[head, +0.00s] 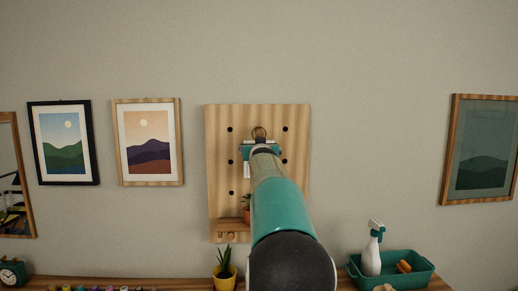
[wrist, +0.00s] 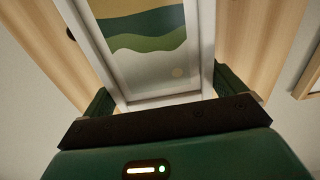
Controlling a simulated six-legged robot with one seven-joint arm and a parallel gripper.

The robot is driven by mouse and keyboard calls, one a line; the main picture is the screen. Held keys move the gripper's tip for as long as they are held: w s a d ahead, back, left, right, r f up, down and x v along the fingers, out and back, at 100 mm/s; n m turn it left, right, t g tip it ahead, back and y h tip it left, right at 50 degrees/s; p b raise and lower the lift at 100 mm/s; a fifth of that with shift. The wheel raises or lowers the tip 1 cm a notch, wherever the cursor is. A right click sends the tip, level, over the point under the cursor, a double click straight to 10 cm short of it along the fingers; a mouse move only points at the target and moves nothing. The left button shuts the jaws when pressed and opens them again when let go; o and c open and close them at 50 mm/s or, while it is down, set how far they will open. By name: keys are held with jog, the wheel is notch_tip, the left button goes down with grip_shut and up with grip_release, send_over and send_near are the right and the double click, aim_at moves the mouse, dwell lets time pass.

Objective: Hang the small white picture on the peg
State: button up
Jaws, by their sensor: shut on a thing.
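My gripper (wrist: 160,94) is shut on the small white picture (wrist: 192,97), with one green finger at each side of its white frame. The wrist view shows its green hills and pale sun upside down. In the head view my arm hides most of the picture; a white sliver of it (head: 246,169) shows below my gripper (head: 261,149). It is in front of the wooden pegboard (head: 219,160). A small brownish ring (head: 259,132) shows just above the gripper. I cannot tell whether it is the picture's loop or is on the peg; the peg is not clearly visible.
Two framed pictures (head: 63,143) (head: 149,142) hang left of the board, and a dark green one (head: 482,150) hangs at right. Below are a yellow plant pot (head: 224,278), a spray bottle (head: 372,255) in a green tray (head: 420,274), and a green clock (head: 11,273). A small plant pot (head: 246,212) stands on the board's shelf.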

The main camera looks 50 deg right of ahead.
jog(key=o, duration=0.7)
jog(key=v, duration=1.4)
